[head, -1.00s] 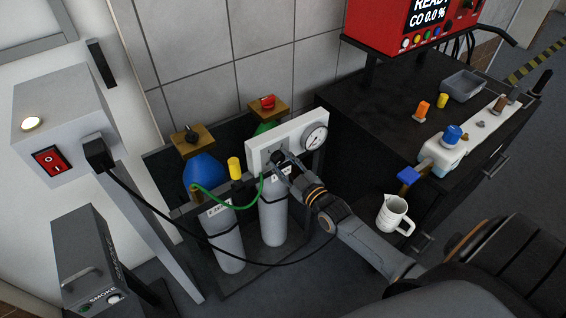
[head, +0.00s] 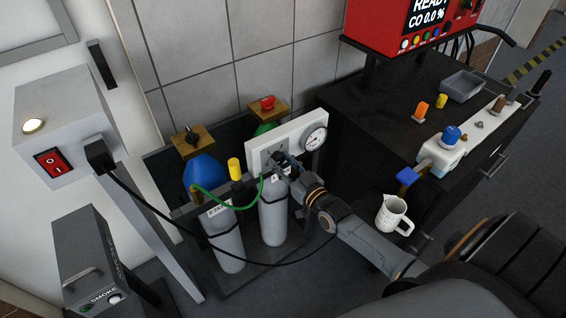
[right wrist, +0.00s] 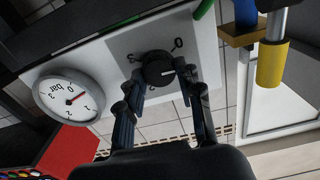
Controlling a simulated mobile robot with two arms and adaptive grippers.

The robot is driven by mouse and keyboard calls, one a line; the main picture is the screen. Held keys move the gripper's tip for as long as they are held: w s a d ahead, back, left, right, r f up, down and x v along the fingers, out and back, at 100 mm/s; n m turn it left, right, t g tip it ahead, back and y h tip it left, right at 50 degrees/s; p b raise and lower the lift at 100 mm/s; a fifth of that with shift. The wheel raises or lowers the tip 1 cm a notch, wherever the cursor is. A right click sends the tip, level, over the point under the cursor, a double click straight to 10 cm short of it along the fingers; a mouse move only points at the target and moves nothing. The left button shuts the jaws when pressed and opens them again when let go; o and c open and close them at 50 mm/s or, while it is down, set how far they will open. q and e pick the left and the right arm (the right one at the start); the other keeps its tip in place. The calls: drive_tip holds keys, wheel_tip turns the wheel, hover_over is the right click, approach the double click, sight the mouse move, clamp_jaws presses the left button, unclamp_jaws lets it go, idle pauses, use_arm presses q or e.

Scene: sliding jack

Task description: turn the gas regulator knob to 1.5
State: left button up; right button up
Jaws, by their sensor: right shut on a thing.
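The regulator panel (head: 261,152) is a white plate above the gas bottles, with a round gauge (head: 315,139) at its right end. The black knob (right wrist: 158,70) has a white mark and printed marks around it; its exact setting is too small to read. My right gripper (head: 283,161) is at the panel, covering most of the knob in the head view. In the right wrist view its fingers (right wrist: 163,84) are on both sides of the knob, shut on it. The gauge also shows there (right wrist: 69,97), with a short red needle. My left gripper is not in view.
Grey bottles (head: 273,215) stand below the panel, with a green hose (head: 222,206) and a black cable hanging across. A yellow-capped valve (head: 234,169) is left of the panel. A black bench (head: 377,103) and a white jug (head: 393,214) are to the right.

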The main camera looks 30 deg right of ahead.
drive_tip(key=m, duration=0.4)
drive_tip(key=shift+d+m, duration=0.1)
drive_tip(key=shift+m, duration=0.2)
drive_tip(key=m, duration=0.3)
drive_tip(key=shift+f+m+b, duration=0.1)
drive_tip(key=shift+m+b, duration=0.2)
drive_tip(key=shift+b, duration=0.1)
drive_tip(key=m+b, duration=0.1)
drive_tip(key=m, duration=0.3)
drive_tip(key=shift+d, duration=0.1)
drive_tip(key=shift+m+b, duration=0.8)
drive_tip(key=shift+m, duration=1.7)
drive_tip(key=o, duration=1.1)
drive_tip(key=shift+o, duration=0.2)
